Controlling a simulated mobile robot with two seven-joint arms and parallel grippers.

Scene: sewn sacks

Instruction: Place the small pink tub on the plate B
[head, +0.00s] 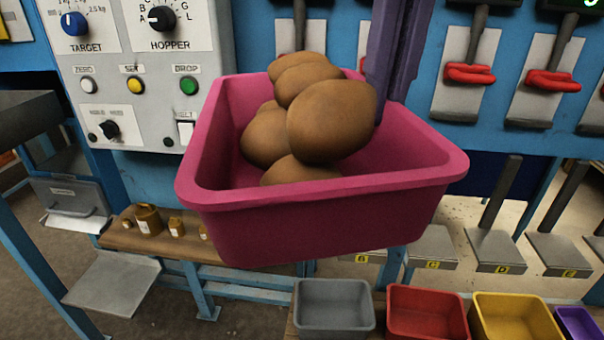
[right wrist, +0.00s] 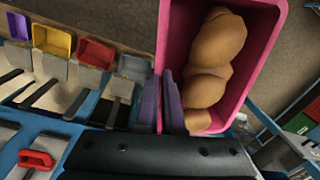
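The pink tub (head: 320,215) is large in the middle of the head view, holding several brown potato-like lumps (head: 330,120). It is held up in the air, roughly level. My right gripper (head: 380,95) comes down from above with its purple fingers at the tub's back right rim. In the right wrist view the fingers (right wrist: 160,105) are closed on the wall of the tub (right wrist: 268,65). Plate B is mostly hidden behind the tub in the head view; its yellow label (head: 361,258) shows just under the tub. My left gripper is not in view.
Plates C (head: 432,248), D (head: 495,250) and E (head: 560,255) stand in a row to the right. Grey (head: 333,308), red (head: 428,312) and yellow (head: 515,318) bins stand below. A control panel (head: 140,70) is at the back left. A wooden shelf (head: 150,238) holds small weights.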

